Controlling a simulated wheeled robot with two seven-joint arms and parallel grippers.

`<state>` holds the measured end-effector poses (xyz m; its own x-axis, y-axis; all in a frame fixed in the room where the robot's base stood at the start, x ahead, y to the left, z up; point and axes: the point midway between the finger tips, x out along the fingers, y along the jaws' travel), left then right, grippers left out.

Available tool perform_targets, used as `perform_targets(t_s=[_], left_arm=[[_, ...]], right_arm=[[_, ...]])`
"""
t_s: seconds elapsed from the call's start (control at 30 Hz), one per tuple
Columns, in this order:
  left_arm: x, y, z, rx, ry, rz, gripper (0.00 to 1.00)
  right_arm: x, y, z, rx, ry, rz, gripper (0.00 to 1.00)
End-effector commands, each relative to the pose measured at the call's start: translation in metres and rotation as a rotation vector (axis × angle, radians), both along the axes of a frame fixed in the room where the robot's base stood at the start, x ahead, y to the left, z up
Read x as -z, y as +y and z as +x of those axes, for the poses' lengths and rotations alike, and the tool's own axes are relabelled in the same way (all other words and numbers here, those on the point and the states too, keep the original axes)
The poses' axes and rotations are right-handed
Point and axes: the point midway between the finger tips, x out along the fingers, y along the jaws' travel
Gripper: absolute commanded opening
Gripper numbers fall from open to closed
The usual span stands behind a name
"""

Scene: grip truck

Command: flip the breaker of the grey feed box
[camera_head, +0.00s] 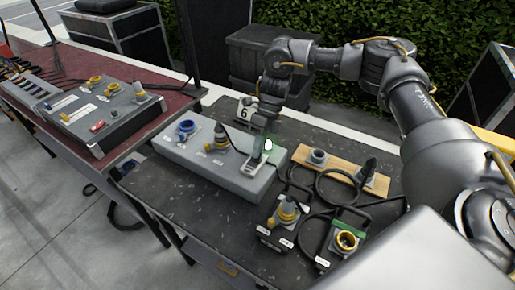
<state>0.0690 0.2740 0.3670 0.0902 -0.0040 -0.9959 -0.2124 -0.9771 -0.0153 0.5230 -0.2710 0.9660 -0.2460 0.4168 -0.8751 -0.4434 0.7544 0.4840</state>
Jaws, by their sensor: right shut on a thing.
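The grey feed box (185,152) lies on the dark table, with a blue-ringed socket (187,128) at its left end and a grey plug with a yellow ring (220,138) in its middle. The breaker (252,166) is a pale plate at the box's right end. A pale, bright spot shows next to the fingers. My left gripper is not in view.
A wooden board (330,172) with grey connectors lies to the right. A darker box (105,120) sits on the red table at left.

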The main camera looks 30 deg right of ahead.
Motion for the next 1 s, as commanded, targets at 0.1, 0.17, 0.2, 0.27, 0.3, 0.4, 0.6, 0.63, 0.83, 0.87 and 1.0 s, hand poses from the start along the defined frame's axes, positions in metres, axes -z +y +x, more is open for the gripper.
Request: perform_targets(t_s=[0.1, 0.17, 0.2, 0.27, 0.3, 0.4, 0.6, 0.63, 0.83, 0.87, 1.0], left_arm=[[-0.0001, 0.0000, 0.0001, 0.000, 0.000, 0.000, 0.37], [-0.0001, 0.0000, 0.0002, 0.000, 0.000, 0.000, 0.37], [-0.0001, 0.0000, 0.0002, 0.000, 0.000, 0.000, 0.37], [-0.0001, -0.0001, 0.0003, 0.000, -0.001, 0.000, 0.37], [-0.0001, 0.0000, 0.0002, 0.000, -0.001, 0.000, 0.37], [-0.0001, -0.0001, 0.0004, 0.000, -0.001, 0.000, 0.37], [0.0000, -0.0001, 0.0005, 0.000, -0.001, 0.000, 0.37], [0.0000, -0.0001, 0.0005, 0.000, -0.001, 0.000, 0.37], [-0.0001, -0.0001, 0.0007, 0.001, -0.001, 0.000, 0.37], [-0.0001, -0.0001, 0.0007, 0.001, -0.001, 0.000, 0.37], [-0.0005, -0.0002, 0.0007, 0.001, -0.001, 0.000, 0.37]], right_arm=[[-0.0002, -0.0001, 0.0004, 0.000, -0.001, 0.000, 0.00], [-0.0002, -0.0001, 0.0004, 0.000, -0.001, 0.000, 0.00], [-0.0002, 0.0000, 0.0005, 0.000, -0.001, 0.000, 0.00], [-0.0002, 0.0000, 0.0005, 0.000, -0.001, 0.000, 0.14], [-0.0003, 0.0001, 0.0004, 0.000, -0.001, 0.000, 0.20], [-0.0002, 0.0002, 0.0004, 0.000, -0.001, 0.000, 0.33], [0.0000, 0.0002, 0.0005, 0.000, -0.001, -0.002, 0.33], [0.0001, 0.0002, 0.0005, 0.000, -0.001, -0.002, 0.33], [0.0003, 0.0003, 0.0004, 0.000, -0.001, -0.002, 0.33], [0.0004, 0.0003, 0.0004, 0.000, -0.002, -0.003, 0.33], [-0.0006, 0.0016, -0.0005, -0.003, -0.011, -0.020, 0.33]])
